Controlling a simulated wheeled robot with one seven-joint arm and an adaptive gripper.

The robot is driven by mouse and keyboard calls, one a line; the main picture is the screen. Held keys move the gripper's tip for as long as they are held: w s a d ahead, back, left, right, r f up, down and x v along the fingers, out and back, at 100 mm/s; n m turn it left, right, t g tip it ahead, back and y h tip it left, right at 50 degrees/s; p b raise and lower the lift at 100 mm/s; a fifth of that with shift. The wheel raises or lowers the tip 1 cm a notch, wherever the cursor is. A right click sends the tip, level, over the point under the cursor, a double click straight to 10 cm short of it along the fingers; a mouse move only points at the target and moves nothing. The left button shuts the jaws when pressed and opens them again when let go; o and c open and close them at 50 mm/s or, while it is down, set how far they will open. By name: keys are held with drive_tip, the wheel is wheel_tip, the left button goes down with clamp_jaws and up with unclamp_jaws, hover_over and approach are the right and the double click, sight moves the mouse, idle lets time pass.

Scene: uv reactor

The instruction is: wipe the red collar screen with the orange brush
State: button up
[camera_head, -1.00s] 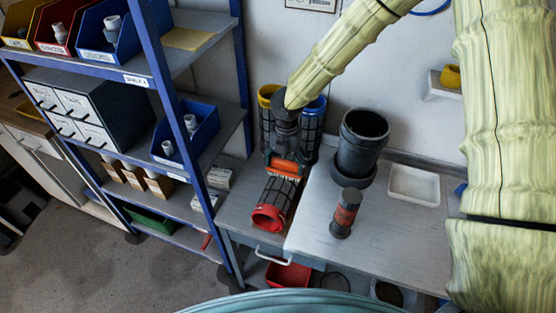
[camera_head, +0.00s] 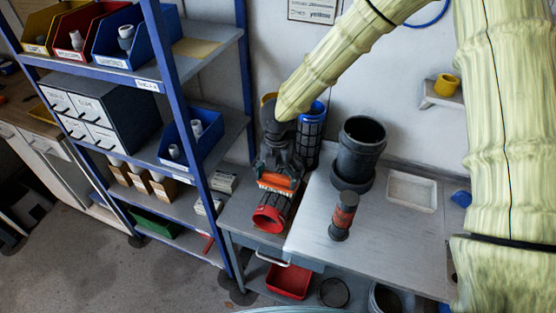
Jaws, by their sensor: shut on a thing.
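The red collar screen (camera_head: 268,218) lies on its side on the left part of the bench, its red ring facing the front edge. Its dark mesh body runs back under the brush. The orange brush (camera_head: 279,180) has pale bristles pointing down and sits over the mesh just behind the red ring. I cannot tell whether the bristles touch the mesh. My gripper (camera_head: 277,158) is shut on the brush and hides its top. A blue-collared screen (camera_head: 311,130) stands upright behind, to the right of my gripper. A yellow-collared one (camera_head: 268,98) is mostly hidden by my arm.
A dark cylindrical vessel (camera_head: 357,152) stands on the bench right of the screens. A black and red cylinder (camera_head: 343,215) stands in front of it. A white tray (camera_head: 412,191) lies at right. A blue-framed shelf (camera_head: 179,110) rises close on the left.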

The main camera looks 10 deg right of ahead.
drive_tip(key=shift+r+p, duration=1.9)
drive_tip(key=shift+r, duration=1.3)
drive_tip(key=shift+d, duration=0.1)
